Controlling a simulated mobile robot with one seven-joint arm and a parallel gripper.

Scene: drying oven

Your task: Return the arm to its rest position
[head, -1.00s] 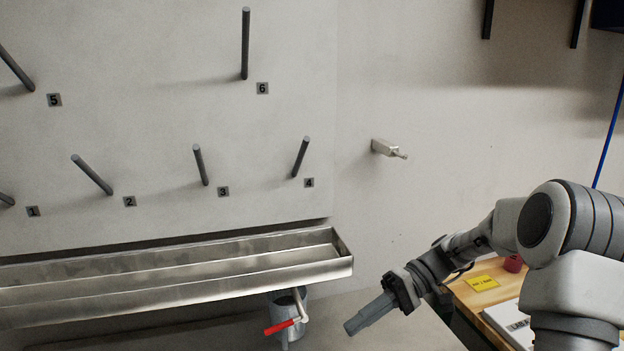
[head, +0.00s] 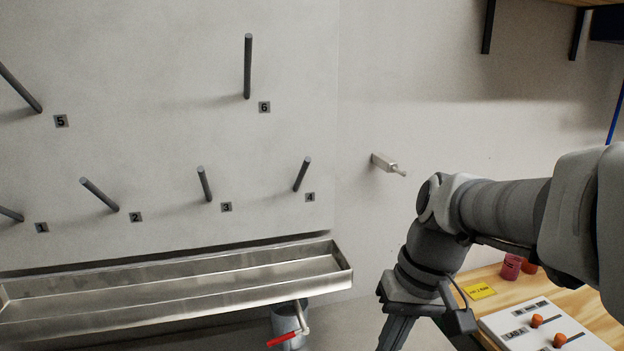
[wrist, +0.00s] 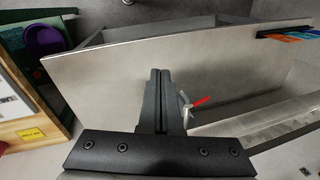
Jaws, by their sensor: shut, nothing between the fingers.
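My gripper (wrist: 161,100) shows in the wrist view with its two fingers together and nothing between them. In the head view my gripper (head: 398,335) points down at the lower edge, right of the metal trough and left of the wooden bench, with its fingertips at or past the frame edge. My arm reaches in from the right side, bent at the elbow. In the wrist view a broad grey metal panel (wrist: 110,80) lies beyond the fingers, and I cannot tell if they touch it.
A metal trough (head: 180,288) runs under the numbered wall pegs (head: 204,184). A red-handled valve (head: 283,339) hangs below it by a bucket (head: 290,322). The wooden bench (head: 590,303) holds a labelled board (head: 540,328), a yellow note (head: 480,291) and red cups (head: 511,267).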

